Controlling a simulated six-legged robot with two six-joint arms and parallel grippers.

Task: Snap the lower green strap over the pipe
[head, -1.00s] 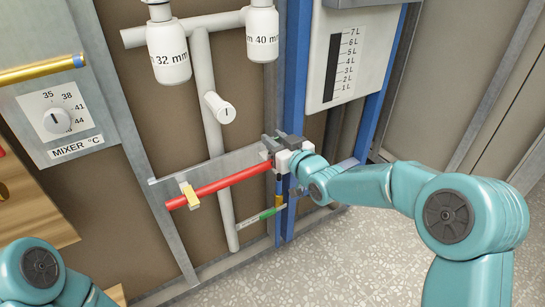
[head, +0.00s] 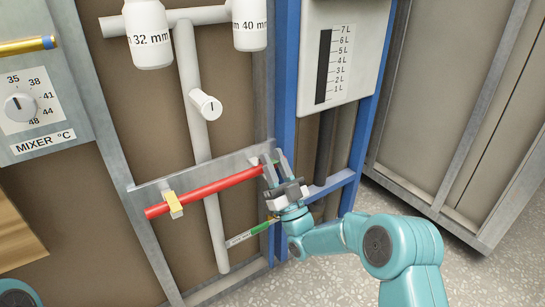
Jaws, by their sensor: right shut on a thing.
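The right gripper (head: 276,169) points up beside the blue post, at the right end of the red pipe (head: 208,191). Lower down, a green strap (head: 263,227) with a white labelled part slants left from the post, below the gripper. Its left end lies close to the upright white pipe (head: 217,235); I cannot tell whether they touch. My left gripper is out of view.
A yellow clip (head: 173,204) sits around the red pipe near its left end. A grey metal rail (head: 150,194) runs behind it. The blue post (head: 285,90) stands behind my right gripper. Speckled floor (head: 330,275) is clear at the lower right.

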